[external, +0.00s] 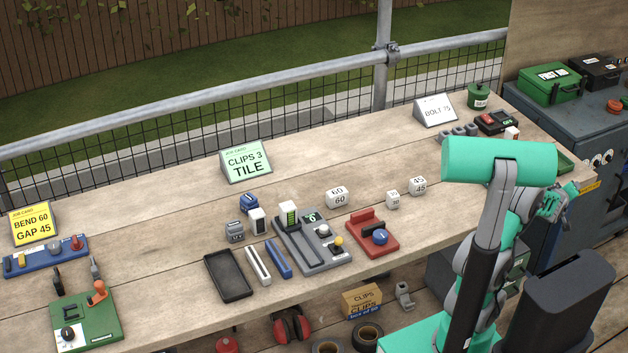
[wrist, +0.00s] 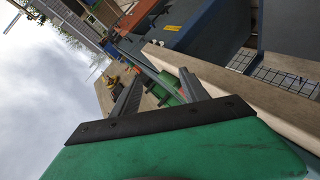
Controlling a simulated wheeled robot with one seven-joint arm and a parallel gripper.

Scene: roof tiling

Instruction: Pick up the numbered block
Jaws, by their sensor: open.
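Several white numbered blocks stand on the wooden bench in the external view: a larger block marked 60 (external: 337,197), a block marked 45 (external: 418,185) and a smaller block (external: 393,199) whose number is hard to read. My gripper (wrist: 160,88) shows in the wrist view with its two dark fingers apart and nothing held between them. It points along the bench at a tilt. No numbered block can be made out in the wrist view.
A red fixture with a blue knob (external: 374,233) and a grey fixture (external: 312,245) stand near the blocks. A black tray (external: 229,275) lies further left. Job cards (external: 246,162) stand along the back. A metal railing (external: 250,96) runs behind the bench. Open bench lies between blocks and cards.

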